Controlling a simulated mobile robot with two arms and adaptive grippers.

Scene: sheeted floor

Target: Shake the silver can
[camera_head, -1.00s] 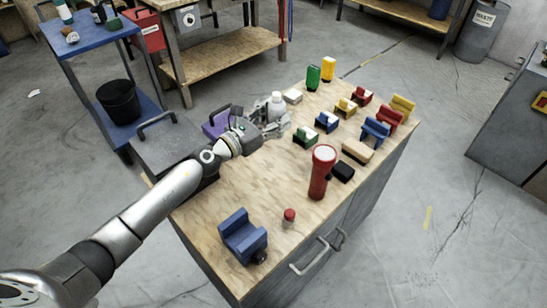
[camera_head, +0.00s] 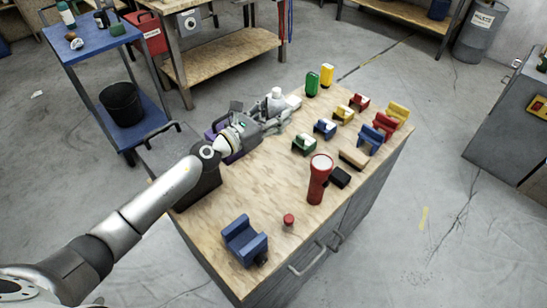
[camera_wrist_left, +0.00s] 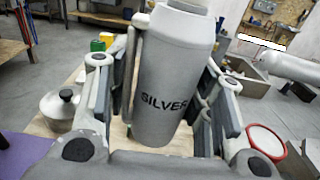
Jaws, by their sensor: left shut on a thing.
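The silver can (camera_wrist_left: 175,75) is a grey cylinder with the black word SILVER on its side. It fills the middle of the left wrist view, between the two fingers, and leans slightly there. My left gripper (camera_head: 279,114) is shut on it at the far left part of the wooden worktop (camera_head: 210,205). In the head view the can's pale top (camera_head: 276,94) shows just beyond the fingers, which hide much of its body. My right gripper is in neither view.
A red flashlight (camera_head: 318,183) stands upright to the right. Several coloured blocks, such as a yellow one (camera_head: 397,113), stand at the far right. A blue vise-like block (camera_head: 244,240) and a small red item (camera_head: 289,219) are nearer.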

